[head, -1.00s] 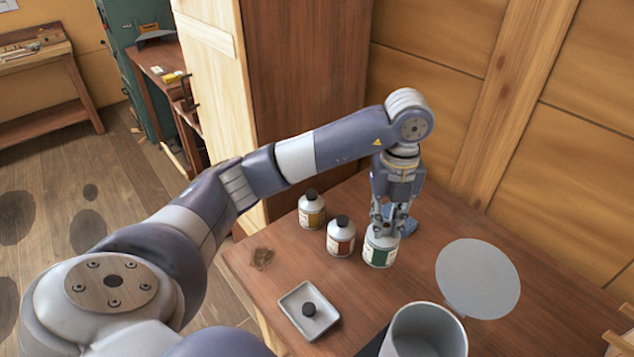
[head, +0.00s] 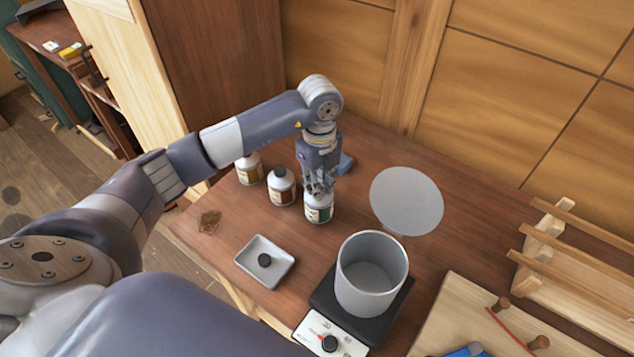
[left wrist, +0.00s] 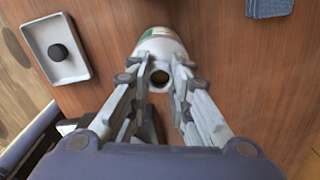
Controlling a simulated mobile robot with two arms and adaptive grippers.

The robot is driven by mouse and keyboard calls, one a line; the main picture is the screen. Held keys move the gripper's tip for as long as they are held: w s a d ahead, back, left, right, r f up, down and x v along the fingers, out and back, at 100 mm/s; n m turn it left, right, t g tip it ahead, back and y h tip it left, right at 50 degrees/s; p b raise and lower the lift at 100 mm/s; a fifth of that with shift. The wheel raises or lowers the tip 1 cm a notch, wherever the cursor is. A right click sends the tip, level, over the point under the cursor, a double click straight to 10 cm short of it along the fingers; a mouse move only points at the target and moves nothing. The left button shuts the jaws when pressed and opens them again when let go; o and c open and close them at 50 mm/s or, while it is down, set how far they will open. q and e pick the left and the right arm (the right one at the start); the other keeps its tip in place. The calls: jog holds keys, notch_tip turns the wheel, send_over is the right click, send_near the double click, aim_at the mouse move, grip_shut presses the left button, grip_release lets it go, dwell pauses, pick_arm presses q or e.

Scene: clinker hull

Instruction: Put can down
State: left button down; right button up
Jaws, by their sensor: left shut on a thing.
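The can (head: 319,210) is white with a green label. My left gripper (head: 319,187) points down from above and is shut on its neck. In the left wrist view the can (left wrist: 160,45) sits between the fingers (left wrist: 158,74), with its uncapped mouth facing the camera. The can looks upright at table height, but I cannot tell whether its base touches the wood. My right gripper does not show.
Two capped bottles, red-brown (head: 282,188) and yellow-brown (head: 249,170), stand left of the can. A tray (head: 247,266) holds a black cap (head: 265,260). A grey pot (head: 371,290) sits on a hotplate (head: 325,300). A pale disc (head: 407,200) is to the right; a wooden rack (head: 565,255) lies beyond.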

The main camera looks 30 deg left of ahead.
pick_arm(q)
jog(key=shift+f, duration=0.8)
jog(key=shift+f, duration=0.1)
jog(key=shift+f, duration=0.15)
jog(key=c, duration=1.5)
grip_release()
jog(key=shift+o, duration=0.2)
notch_tip(320, 180, up, 11)
jog(key=b, duration=0.3)
jog(key=shift+f, duration=0.15)
jog(key=shift+r, duration=0.85)
